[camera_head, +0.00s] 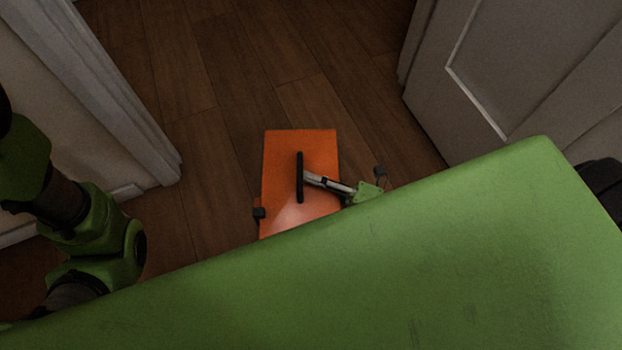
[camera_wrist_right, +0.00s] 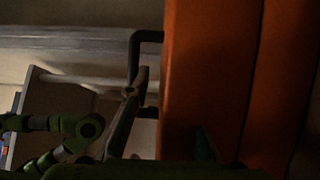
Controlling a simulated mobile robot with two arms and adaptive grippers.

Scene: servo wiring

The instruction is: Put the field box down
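The field box (camera_head: 280,150) is orange with a black handle (camera_head: 299,165) on its upper face. It shows in the middle of the head view, its lower end hidden behind my green body part. My right gripper (camera_head: 308,178) reaches in from the right and is shut on the handle. In the right wrist view the box (camera_wrist_right: 210,80) fills the right half as an orange wall, with the dark handle (camera_wrist_right: 147,37) beside it. I cannot tell whether the box hangs or touches the floor. My left arm shows at the left; its gripper is out of view.
A wooden floor (camera_head: 215,90) lies around and beyond the box, with clear room ahead. A white door frame (camera_head: 105,95) stands on the left. A white panelled door (camera_head: 490,75) stands on the right. The gap between them is open.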

